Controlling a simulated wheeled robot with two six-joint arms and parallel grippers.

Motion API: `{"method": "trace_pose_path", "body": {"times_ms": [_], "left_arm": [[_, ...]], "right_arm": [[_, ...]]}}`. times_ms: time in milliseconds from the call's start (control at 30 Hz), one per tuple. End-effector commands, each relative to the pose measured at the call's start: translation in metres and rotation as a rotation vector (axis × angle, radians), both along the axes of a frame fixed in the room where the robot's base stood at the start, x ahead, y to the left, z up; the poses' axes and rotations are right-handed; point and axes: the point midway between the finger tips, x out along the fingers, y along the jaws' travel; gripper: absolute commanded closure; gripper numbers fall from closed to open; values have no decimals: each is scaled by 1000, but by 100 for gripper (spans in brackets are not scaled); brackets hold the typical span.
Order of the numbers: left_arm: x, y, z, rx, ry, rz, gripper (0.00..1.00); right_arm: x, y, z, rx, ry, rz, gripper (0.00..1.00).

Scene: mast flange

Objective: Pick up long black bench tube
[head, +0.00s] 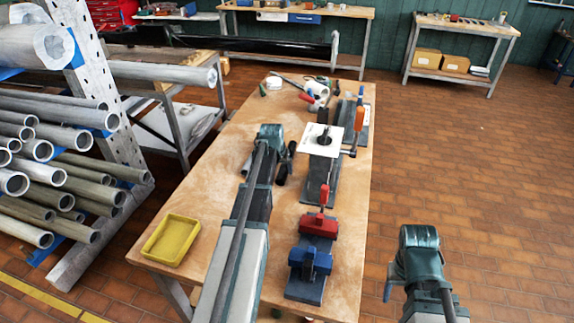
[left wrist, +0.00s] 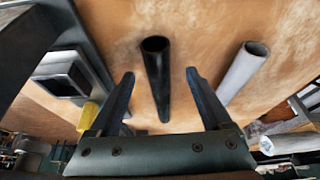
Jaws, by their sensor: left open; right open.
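In the left wrist view a black tube (left wrist: 158,80) with a round open end shows between the two spread fingers of my left gripper (left wrist: 160,95). No contact with the fingers shows. A grey tube (left wrist: 243,72) lies to its right in that view, outside the fingers. In the head view my left gripper (head: 286,164) is over the wooden bench (head: 215,170), beside the row of fixtures. The black tube is hard to tell from the dark fingers there. My right gripper (head: 391,284) is open and empty, off the bench to the right above the floor; its fingers are partly hidden.
A yellow tray (head: 170,240) sits at the bench's near left corner. Red (head: 318,224) and blue (head: 310,262) clamps and a white plate (head: 322,140) stand along the bench's right. A rack of metal tubes (head: 50,160) fills the left. The tiled floor (head: 480,170) at right is clear.

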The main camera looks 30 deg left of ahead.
Motion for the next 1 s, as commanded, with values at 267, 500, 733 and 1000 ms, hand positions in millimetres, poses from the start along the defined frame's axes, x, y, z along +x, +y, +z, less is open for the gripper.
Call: {"method": "trace_pose_path", "body": {"times_ms": [267,500,733,1000], "left_arm": [[13,0,-38,0,0,0,18],[16,1,-42,0,0,0,18],[16,1,-42,0,0,0,37],[16,1,-42,0,0,0,86]], "right_arm": [[0,0,-38,0,0,0,38],[0,0,-42,0,0,0,38],[0,0,-42,0,0,0,38],[0,0,-42,0,0,0,38]]}}
